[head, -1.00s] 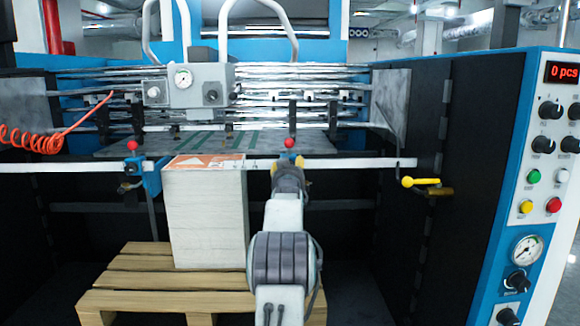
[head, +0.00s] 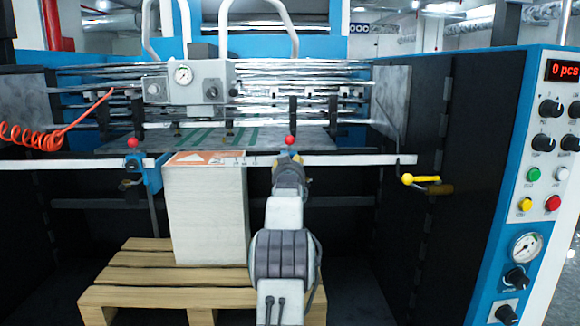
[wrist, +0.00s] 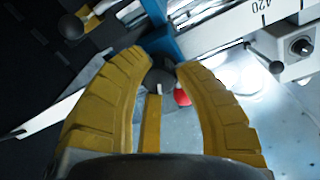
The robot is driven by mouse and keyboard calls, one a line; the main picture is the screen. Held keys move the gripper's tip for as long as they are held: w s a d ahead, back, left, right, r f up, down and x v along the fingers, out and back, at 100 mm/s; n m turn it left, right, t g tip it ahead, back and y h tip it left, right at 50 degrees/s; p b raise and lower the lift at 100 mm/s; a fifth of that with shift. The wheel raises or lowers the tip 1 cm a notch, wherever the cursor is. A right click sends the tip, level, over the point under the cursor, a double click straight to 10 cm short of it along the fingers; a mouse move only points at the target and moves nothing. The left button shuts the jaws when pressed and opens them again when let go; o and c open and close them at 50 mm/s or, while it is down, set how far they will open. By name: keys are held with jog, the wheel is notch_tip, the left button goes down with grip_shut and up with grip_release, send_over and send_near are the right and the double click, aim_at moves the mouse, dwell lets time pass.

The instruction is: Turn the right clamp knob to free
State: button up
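The right clamp is a blue block (wrist: 162,42) on the white ruled bar, seen in the wrist view. Its dark knob (wrist: 160,76) lies between the two yellow fingers of my gripper (wrist: 164,60). The fingertips are drawn in on both sides of the knob and appear to touch it. A red ball (wrist: 182,97) shows just beside the right finger, partly covered. In the head view my gripper (head: 288,162) is at the bar under the right red ball (head: 289,140) and hides the clamp and its knob.
The left clamp (head: 150,175) sits further along the white bar (head: 75,165). A paper stack (head: 205,215) on a wooden pallet (head: 150,285) stands left of my arm. A yellow-handled lever (head: 420,179) and a control panel (head: 545,130) are at the right.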

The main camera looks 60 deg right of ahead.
grip_shut()
jog(key=shift+a+r+n+b, duration=0.1)
jog(key=shift+r+n+b, duration=0.05)
jog(key=shift+n+b, duration=2.05)
jog(key=shift+n+p, duration=0.3)
jog(key=o, duration=0.6)
grip_release()
jog(key=shift+f+v, duration=0.15)
jog(key=shift+v, duration=2.8)
jog(key=shift+f+v, duration=0.1)
jog(key=shift+v, duration=2.9)
